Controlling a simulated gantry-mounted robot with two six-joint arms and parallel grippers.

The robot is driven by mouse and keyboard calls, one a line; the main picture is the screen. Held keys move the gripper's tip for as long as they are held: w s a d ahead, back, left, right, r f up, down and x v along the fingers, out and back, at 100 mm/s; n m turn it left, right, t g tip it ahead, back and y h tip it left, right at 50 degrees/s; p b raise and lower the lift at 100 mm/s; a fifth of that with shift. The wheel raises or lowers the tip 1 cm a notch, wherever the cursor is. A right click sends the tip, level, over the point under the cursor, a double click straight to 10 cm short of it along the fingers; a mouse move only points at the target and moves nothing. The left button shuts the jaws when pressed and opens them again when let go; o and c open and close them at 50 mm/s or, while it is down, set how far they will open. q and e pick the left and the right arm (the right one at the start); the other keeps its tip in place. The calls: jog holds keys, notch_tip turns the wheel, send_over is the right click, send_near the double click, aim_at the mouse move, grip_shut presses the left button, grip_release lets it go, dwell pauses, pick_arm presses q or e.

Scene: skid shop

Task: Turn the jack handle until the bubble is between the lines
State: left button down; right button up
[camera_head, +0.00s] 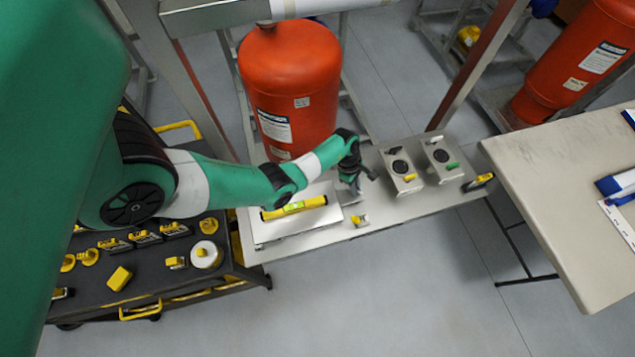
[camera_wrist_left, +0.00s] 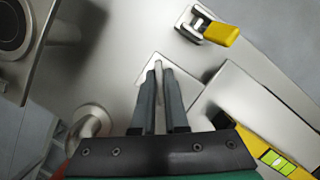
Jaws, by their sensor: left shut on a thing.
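A yellow spirit level (camera_head: 315,202) lies on a raised pale plate (camera_head: 272,232) on the bench. Its green vial shows in the left wrist view (camera_wrist_left: 278,162), with dark lines across it; I cannot tell where the bubble sits. My left gripper (camera_head: 355,190) is just right of the plate, pointing down. In the left wrist view its fingers (camera_wrist_left: 159,68) are closed on a thin grey piece (camera_wrist_left: 158,66), which looks like the jack handle and is mostly hidden between them. My right gripper is not in view.
A toggle clamp with a yellow grip (camera_head: 360,220) stands close by on the bench (camera_head: 400,212). A red tank (camera_head: 292,80) is behind. A black cart (camera_head: 100,285) with yellow parts is left.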

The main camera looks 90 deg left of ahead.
pick_arm(q)
jog(key=shift+r+n+y+p, duration=0.15)
jog(key=shift+n+y+p, duration=0.15)
jog(key=shift+n+p, duration=0.6)
jog(key=shift+n, duration=0.4)
jog(key=shift+n+t+p, duration=0.3)
jog(key=shift+n+p, duration=0.3)
jog(key=shift+p, duration=1)
jog(key=shift+n+y+p, duration=0.4)
jog(key=shift+n+p, duration=0.5)
jog(key=shift+p, duration=0.35)
